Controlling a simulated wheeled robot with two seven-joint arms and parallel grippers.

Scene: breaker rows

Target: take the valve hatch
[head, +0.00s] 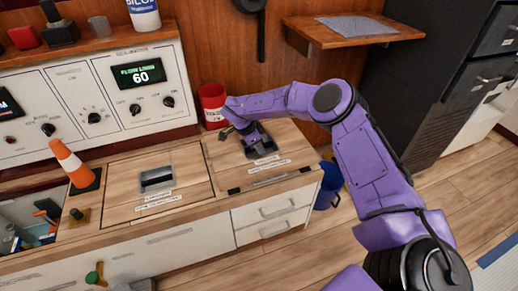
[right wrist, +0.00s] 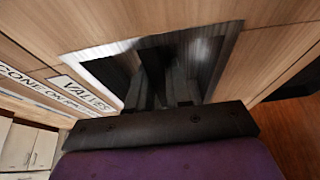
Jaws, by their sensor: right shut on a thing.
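The valve hatch (head: 290,143) is a light wood panel lying flat in the right part of the counter top. In the right wrist view its label (right wrist: 90,93) reads "VALVES". A recessed metal-framed handle pocket (right wrist: 222,50) is set in the hatch. My right gripper (head: 256,142) reaches down into this pocket, and its dark fingers (right wrist: 166,82) are inside the frame, shut on the handle. The handle itself is mostly hidden by the fingers. My left gripper is in neither view.
Another hatch with a recessed handle (head: 157,180) lies left of it. An orange cone (head: 73,163) stands farther left, by an open compartment (head: 30,222). A red container (head: 212,104) stands behind my right gripper. A control panel (head: 100,95) backs the counter. A blue bucket (head: 327,190) is at right.

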